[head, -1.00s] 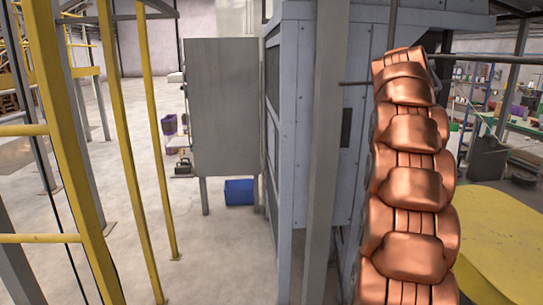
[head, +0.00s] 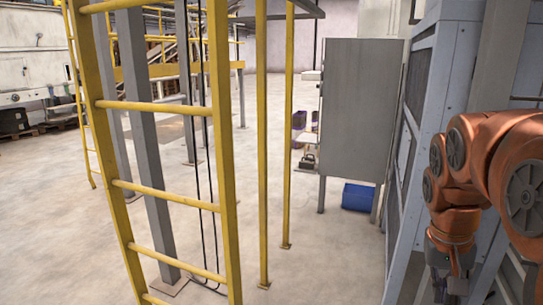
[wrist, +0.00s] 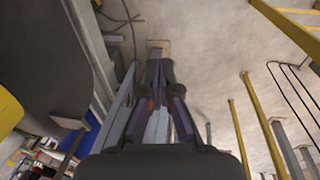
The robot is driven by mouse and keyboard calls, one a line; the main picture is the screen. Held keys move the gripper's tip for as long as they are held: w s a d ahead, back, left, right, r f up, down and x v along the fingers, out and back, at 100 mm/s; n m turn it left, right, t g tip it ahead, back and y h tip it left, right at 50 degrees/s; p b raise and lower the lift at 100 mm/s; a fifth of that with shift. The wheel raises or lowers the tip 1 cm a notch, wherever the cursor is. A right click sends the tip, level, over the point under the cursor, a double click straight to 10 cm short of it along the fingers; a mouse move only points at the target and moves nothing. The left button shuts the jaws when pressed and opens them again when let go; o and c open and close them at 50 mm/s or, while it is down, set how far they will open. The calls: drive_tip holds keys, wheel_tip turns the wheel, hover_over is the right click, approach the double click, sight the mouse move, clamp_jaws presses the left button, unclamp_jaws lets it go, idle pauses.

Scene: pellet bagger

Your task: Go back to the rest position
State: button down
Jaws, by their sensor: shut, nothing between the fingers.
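My orange arm is folded at the right edge of the head view, beside the blue-grey machine housing (head: 428,95). My gripper (head: 440,290) hangs at its lower end, pointing down, partly cut off by the bottom edge. In the wrist view my gripper (wrist: 157,68) is seen from behind, its dark fingers together with nothing held between them. Grey metal posts and pale floor lie beyond the fingertips.
A yellow ladder (head: 154,105) stands close at left, with yellow posts (head: 262,150) beside it. A grey cabinet (head: 357,105) stands ahead, with a blue bin (head: 358,197) below it. Open concrete floor (head: 330,250) lies between the posts and the machine.

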drive_tip(key=s+a+f+n+g+y, duration=0.1)
drive_tip(key=s+a+f+n, duration=0.1)
drive_tip(key=s+a+f, duration=0.3)
drive_tip(key=s+a+f+n, duration=0.3)
drive_tip(key=s+a+f, duration=0.3)
drive_tip(key=s+a, duration=0.3)
drive_tip(key=s, duration=0.2)
drive_tip(key=shift+s+a+f+g+y, duration=0.15)
drive_tip(key=shift+s+a+g+y, duration=0.25)
drive_tip(key=shift+s, duration=0.1)
